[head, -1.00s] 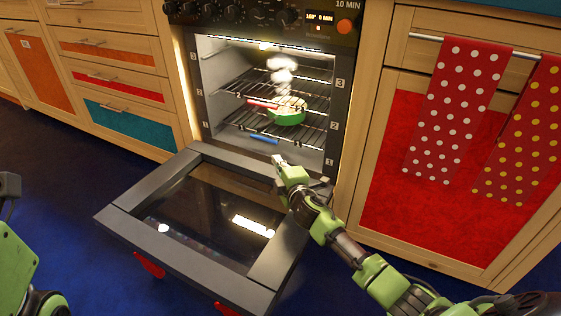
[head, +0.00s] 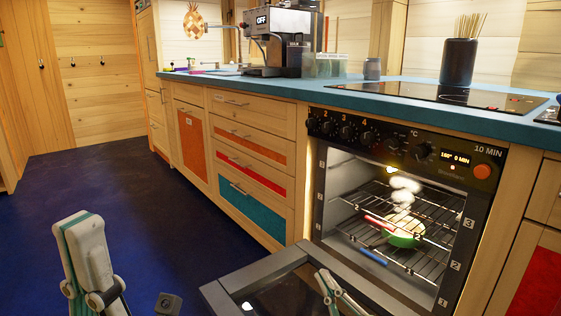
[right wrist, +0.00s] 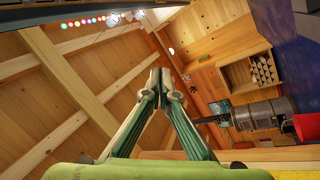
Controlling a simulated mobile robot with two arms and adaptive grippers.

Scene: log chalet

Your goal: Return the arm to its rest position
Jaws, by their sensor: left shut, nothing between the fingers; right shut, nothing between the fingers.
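My left gripper (head: 80,228) stands upright at the bottom left of the head view, over the blue floor. It is shut and empty. My right gripper (head: 324,278) shows at the bottom of the head view, in front of the open oven door (head: 243,283); it is shut and empty. In the right wrist view its fingers (right wrist: 158,75) meet at the tips with nothing between them. The rest of the right arm is out of the head view.
The lit oven (head: 335,208) holds a steaming green pan (head: 404,240) on a rack, with a blue object (head: 373,257) near it. The door juts out low. Drawers (head: 252,208) and a blue counter (head: 300,91) run behind. Floor (head: 150,215) at left is clear.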

